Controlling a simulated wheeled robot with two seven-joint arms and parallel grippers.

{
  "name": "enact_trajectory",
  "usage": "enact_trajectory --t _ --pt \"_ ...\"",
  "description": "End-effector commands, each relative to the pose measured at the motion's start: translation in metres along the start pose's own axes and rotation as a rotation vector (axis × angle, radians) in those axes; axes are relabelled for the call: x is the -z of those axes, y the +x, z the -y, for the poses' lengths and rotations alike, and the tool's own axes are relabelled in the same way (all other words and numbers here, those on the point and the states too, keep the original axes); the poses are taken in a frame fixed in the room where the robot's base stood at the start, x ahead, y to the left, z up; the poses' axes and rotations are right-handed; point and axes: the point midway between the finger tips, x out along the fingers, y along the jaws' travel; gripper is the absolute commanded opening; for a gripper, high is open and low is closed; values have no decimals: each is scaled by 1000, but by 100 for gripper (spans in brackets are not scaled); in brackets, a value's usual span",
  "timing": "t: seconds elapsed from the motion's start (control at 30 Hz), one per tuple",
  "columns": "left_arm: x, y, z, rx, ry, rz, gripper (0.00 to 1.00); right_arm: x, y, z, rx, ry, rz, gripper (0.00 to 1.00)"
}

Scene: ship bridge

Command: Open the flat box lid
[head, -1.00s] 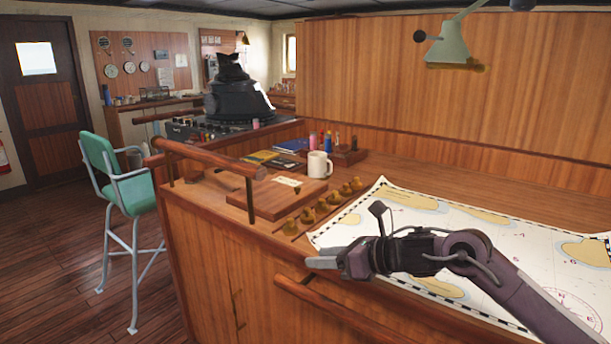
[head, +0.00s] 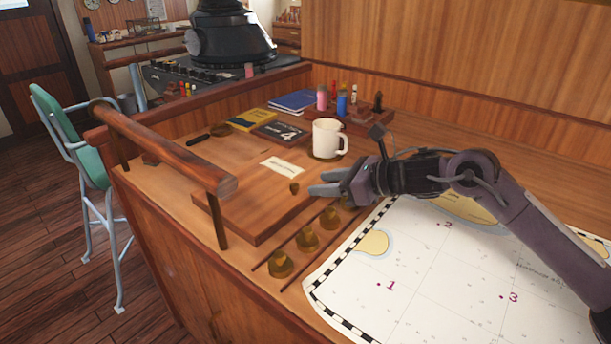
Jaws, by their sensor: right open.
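The flat wooden box (head: 245,210) lies on the chart table with its lid down. A pale label (head: 282,167) is on the lid, and a small brass knob or catch (head: 294,187) shows near its right edge. My right gripper (head: 318,184) is open, with its fingertips pointing left close to this brass piece. I cannot tell whether they touch it. My left gripper is out of view.
A white mug (head: 327,138) stands just behind the box. Brass weights (head: 307,239) line the near right side, beside the chart (head: 430,270). A wooden rail (head: 175,152) runs along the left edge. Books (head: 280,132) lie behind.

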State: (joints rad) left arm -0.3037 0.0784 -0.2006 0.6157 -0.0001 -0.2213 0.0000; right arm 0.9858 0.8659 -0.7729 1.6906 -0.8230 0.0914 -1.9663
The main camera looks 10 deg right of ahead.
Motion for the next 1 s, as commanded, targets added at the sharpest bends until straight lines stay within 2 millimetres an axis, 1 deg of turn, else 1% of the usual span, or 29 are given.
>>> enact_trajectory --t 0.03,0.1,0.3,0.47,0.7,1.0 --pt "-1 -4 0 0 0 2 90 -2 9 -2 -4 2 0 41" --pt "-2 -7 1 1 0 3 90 -3 21 -1 -4 2 2 41" --pt "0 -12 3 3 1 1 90 -2 48 -1 -2 3 1 41" --pt "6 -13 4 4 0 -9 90 -1 57 0 0 1 1 41" --pt "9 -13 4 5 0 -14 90 0 57 0 1 0 0 41" --pt "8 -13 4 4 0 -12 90 0 57 0 1 1 0 2"
